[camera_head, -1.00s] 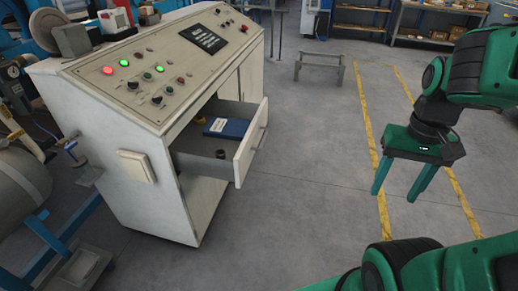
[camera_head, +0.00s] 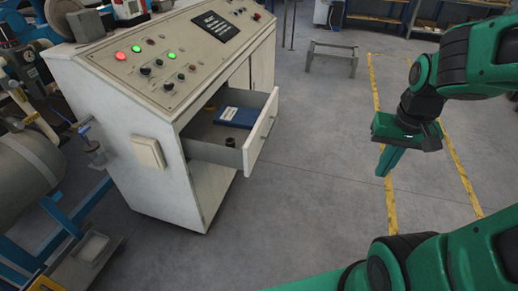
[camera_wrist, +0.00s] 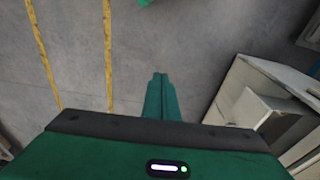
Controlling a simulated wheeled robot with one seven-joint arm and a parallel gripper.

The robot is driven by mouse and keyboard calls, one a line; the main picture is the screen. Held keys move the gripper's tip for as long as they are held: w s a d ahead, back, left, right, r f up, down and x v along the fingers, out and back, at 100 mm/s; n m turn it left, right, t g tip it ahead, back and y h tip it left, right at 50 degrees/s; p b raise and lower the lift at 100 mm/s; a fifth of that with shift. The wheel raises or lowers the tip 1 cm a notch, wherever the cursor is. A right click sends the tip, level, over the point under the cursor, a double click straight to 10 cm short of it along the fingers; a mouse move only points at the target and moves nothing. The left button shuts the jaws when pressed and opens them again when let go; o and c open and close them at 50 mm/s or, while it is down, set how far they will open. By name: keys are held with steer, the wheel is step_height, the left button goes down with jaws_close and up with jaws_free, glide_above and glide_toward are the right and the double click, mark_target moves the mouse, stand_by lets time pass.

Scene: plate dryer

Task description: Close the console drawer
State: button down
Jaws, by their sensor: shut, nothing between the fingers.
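The console (camera_head: 165,95) is a cream cabinet with a sloped control panel, standing left of centre in the head view. Its drawer (camera_head: 262,131) is pulled out to the right and open. A blue book (camera_head: 238,117) and small dark items lie inside the drawer. My gripper (camera_head: 384,172) hangs to the right of the drawer, pointing down, with clear space between them. Its fingers are together and empty. In the wrist view, the shut fingers (camera_wrist: 161,80) are at the centre, and part of the console (camera_wrist: 245,85) shows at the right.
A small grey stool (camera_head: 333,57) stands on the floor behind. Yellow floor lines (camera_head: 391,205) run below my gripper. A grey tank (camera_head: 25,165) and blue frame stand left of the console. The floor between the drawer and my gripper is clear.

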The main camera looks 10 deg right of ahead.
steer(key=w+a+f+t, duration=0.1)
steer(key=w+a+f, duration=0.1)
steer(key=w, duration=0.3)
steer(key=w+a+f+n+t, duration=0.1)
steer(key=w+a+f, duration=0.1)
steer(key=w, duration=0.3)
steer(key=w+a+f+t, duration=0.1)
steer(key=w+a+f, duration=0.1)
steer(key=w+a, duration=0.15)
steer(key=t+y, duration=0.3)
glide_toward(253, 157)
steer(key=d+f, duration=0.3)
steer(key=f, duration=0.1)
steer(key=w+a, duration=0.2)
steer(key=a, duration=0.1)
steer(key=shift+w+a, duration=0.25)
steer(key=shift+w, duration=0.15)
